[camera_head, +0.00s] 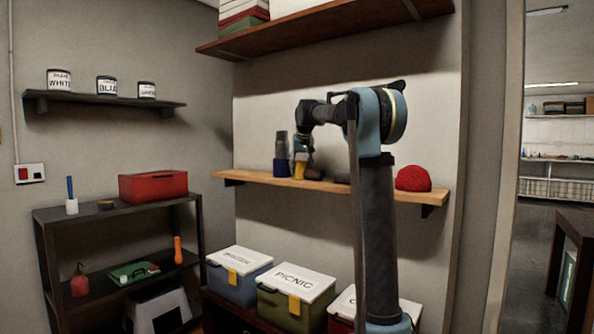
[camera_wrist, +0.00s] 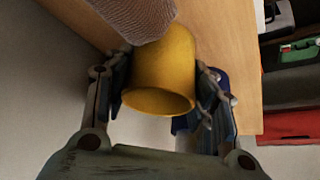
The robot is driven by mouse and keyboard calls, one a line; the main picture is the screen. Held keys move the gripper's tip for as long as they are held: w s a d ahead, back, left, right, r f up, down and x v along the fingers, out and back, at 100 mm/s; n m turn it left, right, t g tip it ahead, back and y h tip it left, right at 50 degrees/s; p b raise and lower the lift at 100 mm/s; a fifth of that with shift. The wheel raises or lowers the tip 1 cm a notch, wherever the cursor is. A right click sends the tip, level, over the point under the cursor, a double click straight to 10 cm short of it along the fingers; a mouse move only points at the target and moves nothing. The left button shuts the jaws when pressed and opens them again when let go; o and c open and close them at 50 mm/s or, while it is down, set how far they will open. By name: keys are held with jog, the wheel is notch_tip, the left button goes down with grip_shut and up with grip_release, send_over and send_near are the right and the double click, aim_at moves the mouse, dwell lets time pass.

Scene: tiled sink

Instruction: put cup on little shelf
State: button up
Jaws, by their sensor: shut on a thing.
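A yellow cup (camera_head: 301,168) is at the wooden wall shelf (camera_head: 345,187), toward its left end. In the wrist view the yellow cup (camera_wrist: 160,72) lies between the two fingers of my gripper (camera_wrist: 167,75), which is shut on its sides. The cup's open rim faces the wrist camera. The wooden shelf (camera_wrist: 225,45) shows behind the cup. I cannot tell whether the cup touches the shelf board. In the head view my gripper (camera_head: 301,155) is small and partly hidden by my arm.
A blue and grey object (camera_head: 281,165) stands left of the cup. A grey mesh-like thing (camera_wrist: 135,15) is close beside the cup. A red knitted item (camera_head: 413,178) sits at the shelf's right end. A dark shelf (camera_head: 105,99) with several tins hangs at left.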

jog(key=o, duration=1)
jog(key=shift+o, duration=0.2)
jog(key=v, duration=1.2)
